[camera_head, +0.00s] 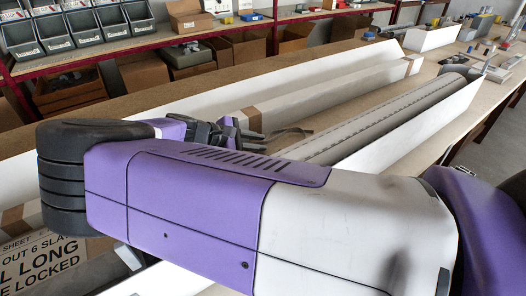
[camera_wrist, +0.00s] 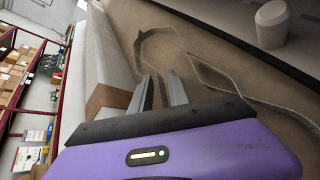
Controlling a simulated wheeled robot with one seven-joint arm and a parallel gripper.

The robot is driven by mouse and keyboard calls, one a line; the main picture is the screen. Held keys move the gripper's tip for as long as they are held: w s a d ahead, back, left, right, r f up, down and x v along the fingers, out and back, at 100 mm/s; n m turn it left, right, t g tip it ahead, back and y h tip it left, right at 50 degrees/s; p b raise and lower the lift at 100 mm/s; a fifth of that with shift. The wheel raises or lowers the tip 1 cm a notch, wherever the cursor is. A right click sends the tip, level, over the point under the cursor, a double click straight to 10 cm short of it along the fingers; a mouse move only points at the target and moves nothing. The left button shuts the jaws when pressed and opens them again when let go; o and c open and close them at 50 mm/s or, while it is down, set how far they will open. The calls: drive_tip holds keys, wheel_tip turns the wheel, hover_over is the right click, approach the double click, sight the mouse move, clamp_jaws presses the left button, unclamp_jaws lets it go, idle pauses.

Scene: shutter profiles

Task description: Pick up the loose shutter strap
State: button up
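The loose strap is a thin grey band lying in a loose, bent loop on the brown bench top. In the wrist view the strap (camera_wrist: 158,31) runs ahead of the fingers and back toward the right. In the head view a short piece of the strap (camera_head: 284,132) shows just right of my gripper (camera_head: 232,128), which is partly hidden by my arm. The strap lies beyond and to the right of the fingers; I cannot tell the height gap.
A long pale box with brown tape (camera_wrist: 106,98) lies close left of the fingers. Shelves with grey bins (camera_head: 72,30) and cardboard boxes stand behind.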

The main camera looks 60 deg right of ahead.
drive_tip(key=shift+s+d+f, duration=0.15)
drive_tip(key=shift+d+f, duration=0.05)
drive_tip(key=shift+d, duration=0.05)
drive_tip(key=shift+c, duration=0.4)
clamp_jaws()
